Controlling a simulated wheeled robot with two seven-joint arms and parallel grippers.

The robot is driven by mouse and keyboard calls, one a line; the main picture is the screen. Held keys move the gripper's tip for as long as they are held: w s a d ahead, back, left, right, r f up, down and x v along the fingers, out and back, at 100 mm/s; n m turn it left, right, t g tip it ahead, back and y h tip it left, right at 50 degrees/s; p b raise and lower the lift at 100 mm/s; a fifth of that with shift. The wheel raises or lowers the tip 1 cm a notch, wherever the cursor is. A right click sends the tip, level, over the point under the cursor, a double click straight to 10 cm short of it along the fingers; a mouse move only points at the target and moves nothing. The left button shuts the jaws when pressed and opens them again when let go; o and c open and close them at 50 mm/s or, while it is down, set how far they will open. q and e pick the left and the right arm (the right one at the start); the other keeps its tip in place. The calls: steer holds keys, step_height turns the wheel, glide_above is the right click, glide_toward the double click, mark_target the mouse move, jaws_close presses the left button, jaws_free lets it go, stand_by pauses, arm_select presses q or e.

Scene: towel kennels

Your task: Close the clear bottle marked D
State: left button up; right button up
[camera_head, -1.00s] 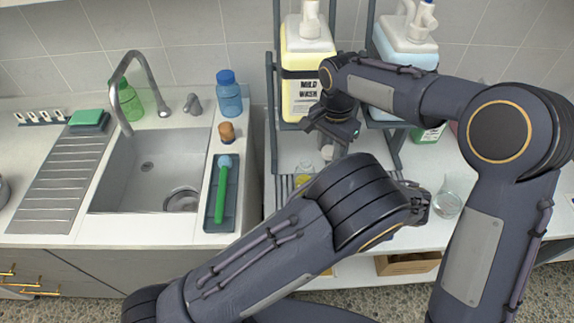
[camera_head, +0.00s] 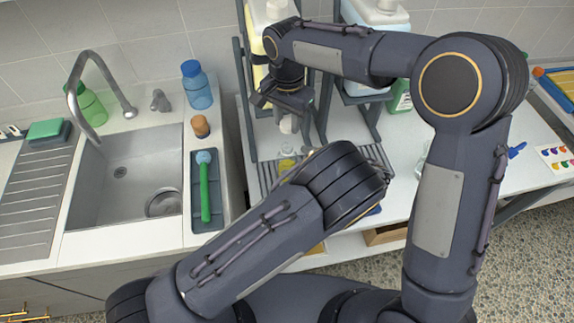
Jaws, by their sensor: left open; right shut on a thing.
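My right gripper (camera_head: 287,100) points down in front of the dispenser rack and is shut on a small pale cap-like thing (camera_head: 289,124). Below it, a small clear bottle with yellow contents (camera_head: 287,164) stands on the counter, partly hidden by my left arm. The pale thing is above this bottle and looks apart from it. No letter D can be read on any bottle, and the bottle's mouth is too small to make out. My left forearm crosses the lower middle of the view and hides my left gripper.
A green-handled brush (camera_head: 205,190) lies in a tray. Large pump dispensers (camera_head: 375,22) stand behind. The counter at right is mostly clear.

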arm_select(q)
steer(key=x, duration=0.6)
steer(key=shift+w+a+f, duration=0.1)
steer(key=shift+w+a, duration=0.05)
steer(key=shift+a, duration=0.1)
steer(key=shift+c, duration=0.5)
steer(key=c, duration=1.4)
arm_select(e)
glide_above(287, 146)
steer(key=shift+f, duration=2.5)
steer(key=shift+f, duration=0.9)
steer(key=shift+f, duration=0.5)
